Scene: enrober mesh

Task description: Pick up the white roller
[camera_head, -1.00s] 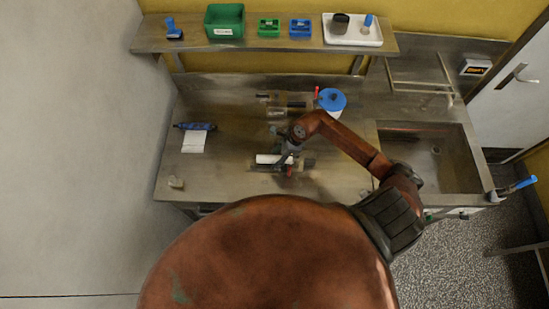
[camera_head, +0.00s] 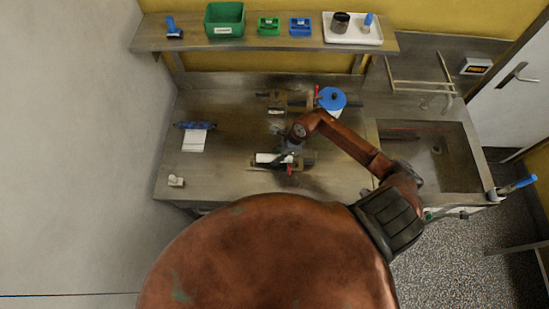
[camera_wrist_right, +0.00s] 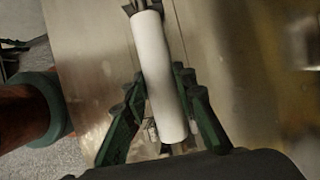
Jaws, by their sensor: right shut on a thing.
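The white roller (camera_head: 268,158) lies along a dark holder on the steel bench in the head view. In the right wrist view the white roller (camera_wrist_right: 158,75) runs between the two green fingers of my right gripper (camera_wrist_right: 160,82), which is shut on it. In the head view my right gripper (camera_head: 291,156) is over the roller's right part and hides some of it. I cannot tell whether the roller is clear of its holder. My left gripper is not in view.
A blue-lidded white tub (camera_head: 332,102) stands behind my right arm. A second dark fixture (camera_head: 285,100) lies at the back of the bench. A blue tool and white paper (camera_head: 194,141) lie to the left. A sink (camera_head: 430,150) is at the right.

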